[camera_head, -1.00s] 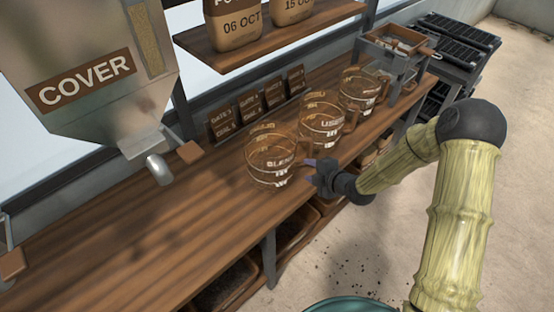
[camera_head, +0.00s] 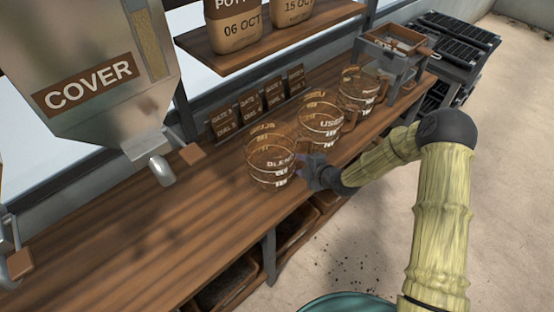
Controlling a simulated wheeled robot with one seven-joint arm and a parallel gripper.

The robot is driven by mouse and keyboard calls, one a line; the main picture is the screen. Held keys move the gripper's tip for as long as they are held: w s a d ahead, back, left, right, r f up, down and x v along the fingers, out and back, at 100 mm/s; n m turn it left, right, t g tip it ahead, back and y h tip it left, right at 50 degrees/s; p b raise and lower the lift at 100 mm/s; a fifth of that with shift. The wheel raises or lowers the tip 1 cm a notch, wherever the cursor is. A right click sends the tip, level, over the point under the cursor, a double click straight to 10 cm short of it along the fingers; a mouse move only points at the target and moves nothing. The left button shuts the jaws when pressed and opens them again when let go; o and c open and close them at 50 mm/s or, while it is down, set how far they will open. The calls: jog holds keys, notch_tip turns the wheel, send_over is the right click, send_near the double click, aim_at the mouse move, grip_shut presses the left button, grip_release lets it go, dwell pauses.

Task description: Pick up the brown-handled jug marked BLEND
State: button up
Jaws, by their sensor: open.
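The BLEND jug (camera_head: 268,158) is clear with white markings and stands upright on the wooden bench, nearest of a row of jugs. Its brown handle (camera_head: 302,148) is on the right side, partly hidden by my gripper. My gripper (camera_head: 303,166) is at the jug's right side, around or just beside the handle. Its dark fingers are small and partly overlap the handle, so I cannot tell whether they touch it. The gripper is open.
The USED jug (camera_head: 320,122) stands close behind, and another clear jug (camera_head: 357,92) beyond it. Small label cards (camera_head: 262,98) stand along the back of the bench (camera_head: 150,230). The COVER hopper (camera_head: 90,85) hangs at left. The bench's near left part is clear.

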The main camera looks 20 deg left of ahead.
grip_shut()
jog(key=shift+r, duration=0.1)
notch_tip(320, 180, up, 10)
jog(key=b, duration=0.1)
dwell(0.7)
dwell(0.4)
